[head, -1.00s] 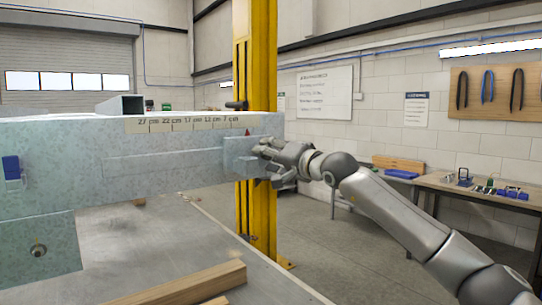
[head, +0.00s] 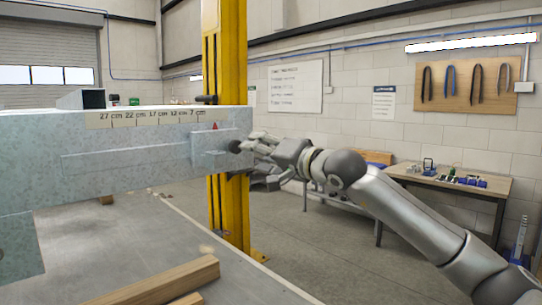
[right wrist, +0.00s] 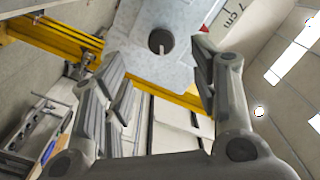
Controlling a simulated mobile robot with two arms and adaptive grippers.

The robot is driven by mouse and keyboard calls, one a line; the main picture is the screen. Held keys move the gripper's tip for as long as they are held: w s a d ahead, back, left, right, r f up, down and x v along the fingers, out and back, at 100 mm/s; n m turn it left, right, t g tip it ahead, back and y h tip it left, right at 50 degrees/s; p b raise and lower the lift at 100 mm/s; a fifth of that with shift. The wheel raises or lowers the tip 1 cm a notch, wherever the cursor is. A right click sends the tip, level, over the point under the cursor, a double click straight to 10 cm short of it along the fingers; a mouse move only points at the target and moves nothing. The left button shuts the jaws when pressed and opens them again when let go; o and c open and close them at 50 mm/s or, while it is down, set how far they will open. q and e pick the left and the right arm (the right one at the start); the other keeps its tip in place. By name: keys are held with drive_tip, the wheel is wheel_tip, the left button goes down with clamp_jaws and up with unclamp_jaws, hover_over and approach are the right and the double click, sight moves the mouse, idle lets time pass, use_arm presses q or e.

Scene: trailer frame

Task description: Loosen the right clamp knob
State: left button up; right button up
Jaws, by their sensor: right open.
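The right clamp knob (head: 235,146) is a small dark round knob on the grey clamp block at the right end of the speckled grey beam (head: 120,175). In the right wrist view the knob (right wrist: 161,40) has a pale bar across its face and lies beyond the fingers, roughly between their tips. My right gripper (head: 257,150) is just right of the knob in the head view. It also shows in the right wrist view (right wrist: 160,75), with its fingers spread apart and nothing between them. My left gripper is not in view.
A printed centimetre scale (head: 150,118) runs along the beam's top edge. A yellow post (head: 228,60) stands behind the clamp end. Wooden bars (head: 150,285) lie on the grey table below. A workbench (head: 450,182) with small tools stands at the right back.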

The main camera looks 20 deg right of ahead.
drive_tip(key=v, duration=0.3)
drive_tip(key=shift+s, duration=0.2)
idle(0.3)
